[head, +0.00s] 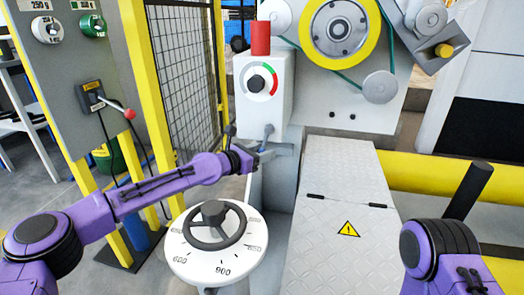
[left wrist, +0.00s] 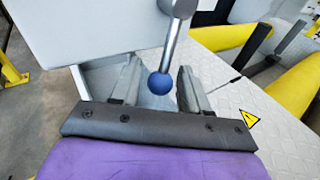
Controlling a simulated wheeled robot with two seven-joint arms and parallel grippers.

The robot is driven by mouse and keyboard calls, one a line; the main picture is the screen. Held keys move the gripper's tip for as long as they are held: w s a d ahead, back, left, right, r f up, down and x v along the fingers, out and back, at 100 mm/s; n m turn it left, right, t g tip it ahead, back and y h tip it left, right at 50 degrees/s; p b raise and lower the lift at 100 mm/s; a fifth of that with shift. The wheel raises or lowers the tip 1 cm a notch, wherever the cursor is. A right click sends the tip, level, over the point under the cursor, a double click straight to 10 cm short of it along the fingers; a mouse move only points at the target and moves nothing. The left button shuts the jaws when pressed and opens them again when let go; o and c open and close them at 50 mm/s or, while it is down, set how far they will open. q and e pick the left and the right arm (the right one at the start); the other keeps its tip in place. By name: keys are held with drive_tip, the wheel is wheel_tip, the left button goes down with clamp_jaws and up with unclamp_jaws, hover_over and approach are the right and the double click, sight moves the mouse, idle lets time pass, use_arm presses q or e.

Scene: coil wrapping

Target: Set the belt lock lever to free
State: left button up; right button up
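The belt lock lever hangs from the front of the grey machine box, with its pivot end (head: 268,129) just above my left gripper in the head view. In the left wrist view it is a metal rod (left wrist: 171,45) with a blue ball knob (left wrist: 160,84) at its end. My left gripper (head: 268,153) reaches in from the left, under the pivot. Its two fingers (left wrist: 158,88) are open, and the knob shows between them with a gap on each side. Whether they touch it is not clear. My right arm shows at lower right, but its gripper is out of view.
A white dial with a black handwheel (head: 213,225) stands below my left arm. A control box with a red-green selector (head: 262,80) is above the gripper. A tread-plate cover (head: 335,170) lies to the right, and a wire-mesh fence (head: 187,75) is behind.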

use_arm(q)
drive_tip(key=shift+s+a+r, duration=0.1)
drive_tip(key=shift+s+a, duration=0.05)
drive_tip(key=p+v, duration=0.2)
drive_tip(key=v, duration=0.8)
drive_tip(key=shift+c, duration=0.4)
